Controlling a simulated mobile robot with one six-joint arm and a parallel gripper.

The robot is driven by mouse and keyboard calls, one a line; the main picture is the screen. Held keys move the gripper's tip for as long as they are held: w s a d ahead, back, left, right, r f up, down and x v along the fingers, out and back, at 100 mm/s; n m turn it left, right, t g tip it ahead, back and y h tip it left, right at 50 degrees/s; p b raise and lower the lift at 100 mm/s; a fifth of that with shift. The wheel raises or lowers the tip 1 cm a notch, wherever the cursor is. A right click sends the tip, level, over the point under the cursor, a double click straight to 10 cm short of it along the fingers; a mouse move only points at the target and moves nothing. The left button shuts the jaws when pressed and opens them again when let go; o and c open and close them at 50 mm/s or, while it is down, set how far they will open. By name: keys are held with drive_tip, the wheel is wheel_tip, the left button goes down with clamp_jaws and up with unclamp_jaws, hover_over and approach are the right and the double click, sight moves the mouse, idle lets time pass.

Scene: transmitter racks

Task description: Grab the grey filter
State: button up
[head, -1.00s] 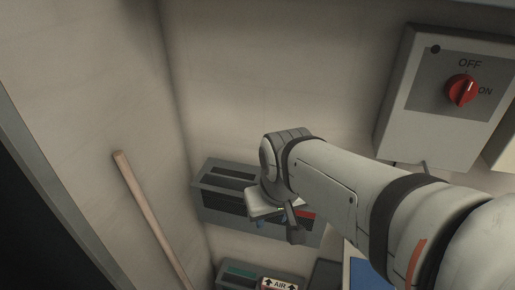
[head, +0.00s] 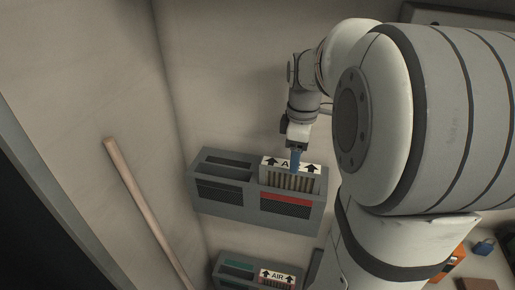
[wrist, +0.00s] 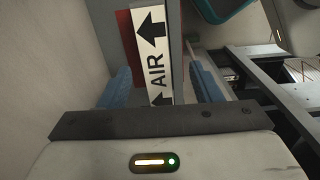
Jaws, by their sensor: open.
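A pleated filter (head: 290,180) with a white AIR label and black arrows stands in the right slot of the upper grey wall holder (head: 225,203), its top sticking out. Its pleats look beige-grey. In the wrist view its AIR label (wrist: 153,55) lies between my two blue fingers. My gripper (head: 295,161) is open and points down at the filter's top in the head view; it also shows in the wrist view (wrist: 162,82). One finger is on each side of the label. I cannot tell whether they touch it.
The upper holder's left slot (head: 226,168) looks empty. A lower holder (head: 232,284) has a second AIR-labelled filter (head: 277,277) at right. A wooden pole (head: 145,208) leans at left. A blue padlock (head: 484,246) is at lower right.

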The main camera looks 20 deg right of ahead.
sight(289, 186)
drive_tip(key=shift+w+d+f, duration=0.1)
drive_tip(key=shift+d+f, duration=0.2)
drive_tip(key=shift+f, duration=0.4)
wheel_tip(289, 186, down, 6)
drive_tip(key=shift+f, duration=0.25)
drive_tip(key=c, duration=1.1)
drive_tip(key=shift+r, duration=0.1)
drive_tip(key=shift+c, duration=0.2)
